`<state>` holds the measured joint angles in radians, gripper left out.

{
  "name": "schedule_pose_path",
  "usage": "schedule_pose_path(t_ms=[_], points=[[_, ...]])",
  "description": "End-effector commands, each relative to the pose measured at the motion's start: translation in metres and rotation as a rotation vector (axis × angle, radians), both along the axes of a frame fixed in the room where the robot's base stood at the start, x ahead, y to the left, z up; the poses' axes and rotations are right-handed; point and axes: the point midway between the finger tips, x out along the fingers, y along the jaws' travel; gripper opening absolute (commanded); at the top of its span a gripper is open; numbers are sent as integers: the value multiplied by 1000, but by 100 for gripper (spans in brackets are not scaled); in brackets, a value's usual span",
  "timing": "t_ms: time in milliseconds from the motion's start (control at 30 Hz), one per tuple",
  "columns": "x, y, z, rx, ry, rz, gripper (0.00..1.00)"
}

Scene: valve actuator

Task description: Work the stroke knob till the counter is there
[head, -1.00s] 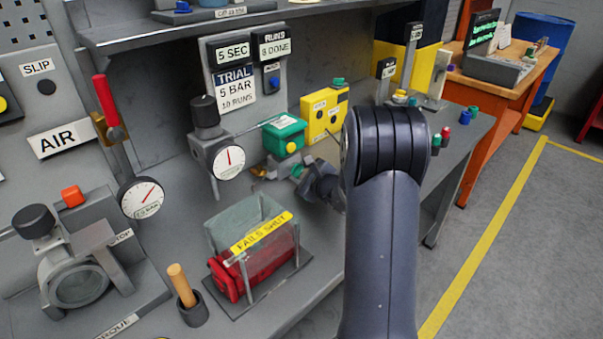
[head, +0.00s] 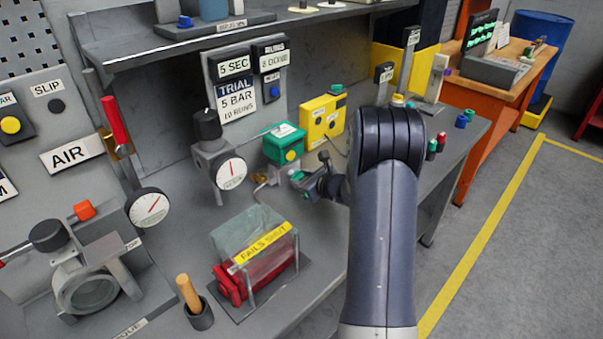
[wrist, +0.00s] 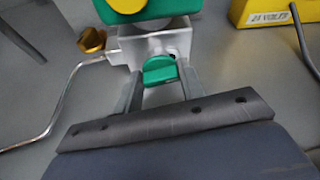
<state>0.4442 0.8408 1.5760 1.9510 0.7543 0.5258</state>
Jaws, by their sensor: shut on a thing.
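A green knob (wrist: 160,70) sits on the front of a silver valve block (wrist: 155,42) in the wrist view, below a green box with a yellow button (wrist: 127,4). My gripper (wrist: 160,84) has one finger on each side of this knob and is shut on it. In the head view my gripper (head: 302,183) is small and partly hidden by my wrist, in front of the green box (head: 285,143). The counter (head: 273,62) under the RUNS sign appears to read 8 DONE. The trial card (head: 235,98) beside it reads 5 BAR, 10 RUNS.
A dial gauge (head: 231,173) on a regulator stands left of my gripper. A clear cover labelled FAILS SHUT (head: 258,248) over a red part stands in front. A yellow box (head: 322,118) is behind right. A bent metal tube (wrist: 55,105) runs left of the knob.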

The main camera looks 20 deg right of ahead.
Motion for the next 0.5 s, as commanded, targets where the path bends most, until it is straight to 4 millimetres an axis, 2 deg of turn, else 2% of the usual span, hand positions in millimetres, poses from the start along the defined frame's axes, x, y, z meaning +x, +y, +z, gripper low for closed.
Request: schedule_pose_path(t_ms=[200, 500], points=[[1, -1, 2, 112, 46, 0, 15], [1, -2, 1, 183, 74, 0, 15]])
